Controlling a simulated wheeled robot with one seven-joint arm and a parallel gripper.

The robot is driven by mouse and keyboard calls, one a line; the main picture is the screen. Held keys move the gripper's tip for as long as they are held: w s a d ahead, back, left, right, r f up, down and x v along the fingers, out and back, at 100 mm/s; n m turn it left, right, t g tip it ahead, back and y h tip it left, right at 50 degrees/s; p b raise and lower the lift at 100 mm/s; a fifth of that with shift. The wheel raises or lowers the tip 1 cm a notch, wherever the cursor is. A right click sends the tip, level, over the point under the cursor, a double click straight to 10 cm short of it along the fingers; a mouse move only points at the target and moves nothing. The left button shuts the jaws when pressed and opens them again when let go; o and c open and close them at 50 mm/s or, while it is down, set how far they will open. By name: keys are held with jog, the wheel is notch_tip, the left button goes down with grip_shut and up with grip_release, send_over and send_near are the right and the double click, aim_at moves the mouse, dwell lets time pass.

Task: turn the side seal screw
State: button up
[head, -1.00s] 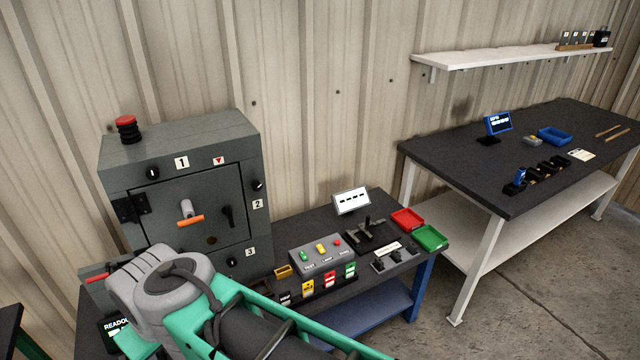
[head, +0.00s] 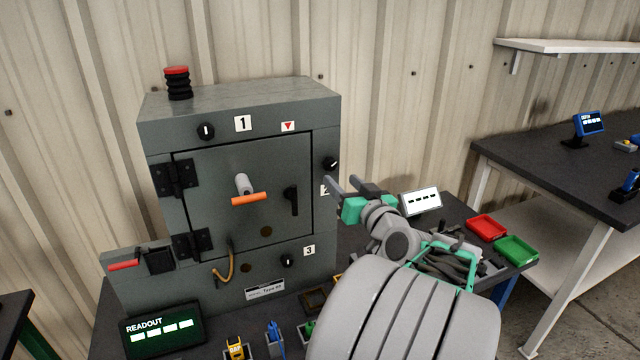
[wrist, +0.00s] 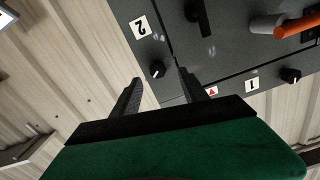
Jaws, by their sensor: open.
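The grey enclosure (head: 225,280) stands on the dark bench with its door shut. The side seal screw, a black slotted knob (head: 331,163), sits on the front right of the door beside label 2. In the wrist view the same knob (wrist: 157,69) appears between and beyond my fingertips, next to the "2" label (wrist: 140,27). My gripper (head: 345,184) is open and empty, just right of and below the knob, partly covering label 2. Its two dark fingers show apart in the wrist view (wrist: 160,82). I cannot tell the exact gap to the knob.
Other knobs sit by label 1 (head: 206,131) and label 3 (head: 288,261). A black door handle (head: 292,200) and an orange-barred handle (head: 249,198) stick out from the door. A small white display (head: 421,201) and red tray (head: 487,227) lie beyond my arm.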

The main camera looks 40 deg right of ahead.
aim_at(332, 165)
jog(key=x, duration=0.2)
jog(key=p+x, duration=0.1)
jog(key=x, duration=0.2)
jog(key=p+x, duration=0.1)
jog(key=x, duration=0.1)
jog(key=shift+w+d+r, duration=0.2)
jog(key=shift+d+r, duration=0.15)
jog(key=shift+c, duration=0.4)
grip_shut()
